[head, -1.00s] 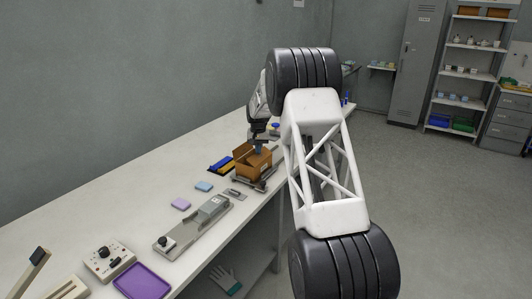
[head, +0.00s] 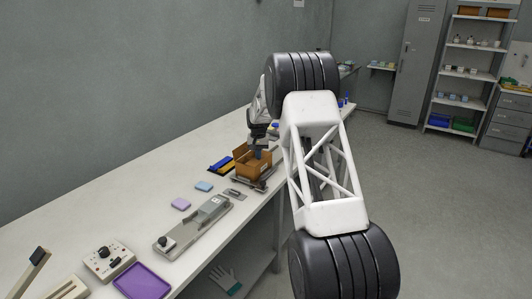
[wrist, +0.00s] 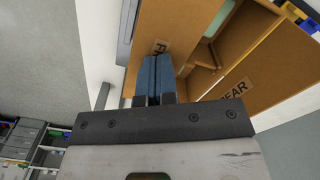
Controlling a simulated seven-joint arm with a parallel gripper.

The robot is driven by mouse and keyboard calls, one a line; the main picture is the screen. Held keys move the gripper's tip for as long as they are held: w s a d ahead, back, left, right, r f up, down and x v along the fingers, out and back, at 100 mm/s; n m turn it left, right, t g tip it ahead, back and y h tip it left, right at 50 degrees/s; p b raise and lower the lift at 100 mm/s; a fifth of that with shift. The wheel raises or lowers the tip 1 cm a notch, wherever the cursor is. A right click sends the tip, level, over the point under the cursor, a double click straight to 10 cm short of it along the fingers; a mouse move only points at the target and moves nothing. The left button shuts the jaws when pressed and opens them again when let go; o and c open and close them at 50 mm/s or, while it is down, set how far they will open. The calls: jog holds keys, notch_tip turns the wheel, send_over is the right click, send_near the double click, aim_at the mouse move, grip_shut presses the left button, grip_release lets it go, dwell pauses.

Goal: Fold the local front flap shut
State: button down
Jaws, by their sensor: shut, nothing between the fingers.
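The open brown carton (head: 253,168) stands on the bench, beneath the end of my arm. In the wrist view, a brown flap (wrist: 190,22), taken as the front flap, bears a partly covered label starting with F. Another flap (wrist: 270,65) is labelled REAR. Part of the carton's inside (wrist: 207,52) shows between them. My gripper (wrist: 158,60) has its blue fingers shut together with nothing between them. The fingertips lie over the front flap beside its label; I cannot tell whether they touch it. In the head view, my gripper (head: 257,154) is at the carton's top.
A blue and yellow item (head: 221,165) lies left of the carton. A grey fixture (head: 195,224), a blue pad (head: 204,187) and a purple pad (head: 181,204) lie nearer on the bench. A purple tray (head: 141,281) is at the near end.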

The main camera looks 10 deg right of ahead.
jog(key=shift+r, duration=0.1)
jog(key=shift+r, duration=3.4)
jog(key=shift+s+r, duration=0.15)
jog(key=shift+r, duration=0.05)
jog(key=s+a+r, duration=0.1)
jog(key=s+r, duration=0.6)
jog(key=s, duration=0.5)
jog(key=s+a+r+n+t, duration=0.1)
jog(key=s+r, duration=0.6)
jog(key=s, duration=0.5)
jog(key=s+a+r, duration=0.1)
jog(key=s+r, duration=0.6)
jog(key=s, duration=0.5)
jog(key=s+a+f+n, duration=0.1)
jog(key=s+f, duration=0.2)
jog(key=s, duration=1.7)
jog(key=s+a+f+t, duration=0.1)
jog(key=s+f, duration=0.3)
jog(key=s, duration=1.5)
jog(key=shift+s+n+t, duration=0.3)
jog(key=shift+s+n, duration=0.1)
